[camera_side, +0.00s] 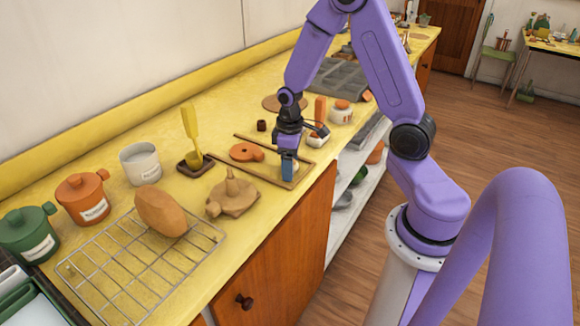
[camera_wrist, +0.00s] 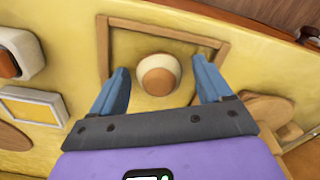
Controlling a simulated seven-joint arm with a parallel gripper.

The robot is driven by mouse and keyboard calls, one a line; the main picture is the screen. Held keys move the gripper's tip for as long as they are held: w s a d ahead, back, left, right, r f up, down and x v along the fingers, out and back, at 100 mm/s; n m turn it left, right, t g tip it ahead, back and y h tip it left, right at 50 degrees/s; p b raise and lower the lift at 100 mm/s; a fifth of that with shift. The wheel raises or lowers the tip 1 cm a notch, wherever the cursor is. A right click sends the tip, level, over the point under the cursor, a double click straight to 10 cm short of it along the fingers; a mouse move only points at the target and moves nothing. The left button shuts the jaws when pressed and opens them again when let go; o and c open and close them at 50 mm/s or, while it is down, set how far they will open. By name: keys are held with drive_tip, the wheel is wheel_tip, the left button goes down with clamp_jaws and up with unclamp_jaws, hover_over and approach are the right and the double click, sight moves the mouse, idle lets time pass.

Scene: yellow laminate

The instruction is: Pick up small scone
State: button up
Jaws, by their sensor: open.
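A small round thing with a cream rim and a brown top, which looks like the small scone (camera_wrist: 158,74), sits inside a thin wooden frame or tray (camera_wrist: 165,22) in the wrist view. My gripper (camera_wrist: 159,80) is open, with one blue finger on each side of it and a gap visible on both sides. In the side view my gripper (camera_side: 289,168) points down low over the front of the wooden tray (camera_side: 306,170). The fingers mostly hide the scone there. I cannot tell its exact height below the fingertips.
An orange round piece (camera_side: 246,152) lies behind my gripper. A brown wooden-looking lump (camera_side: 232,196) stands to its left. A white mug (camera_side: 139,163) and lidded pots stand farther left. The counter's front edge is close.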

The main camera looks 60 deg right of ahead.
drive_tip(key=c, duration=1.1)
drive_tip(key=shift+r, duration=0.1)
drive_tip(key=shift+r, duration=0.5)
wheel_tip(320, 180, up, 2)
drive_tip(key=shift+r, duration=0.1)
drive_tip(key=s+a+r, duration=0.3)
drive_tip(key=s+r, duration=0.6)
drive_tip(key=s, duration=0.4)
drive_tip(key=shift+s+a+r, duration=0.25)
drive_tip(key=shift+r, duration=0.05)
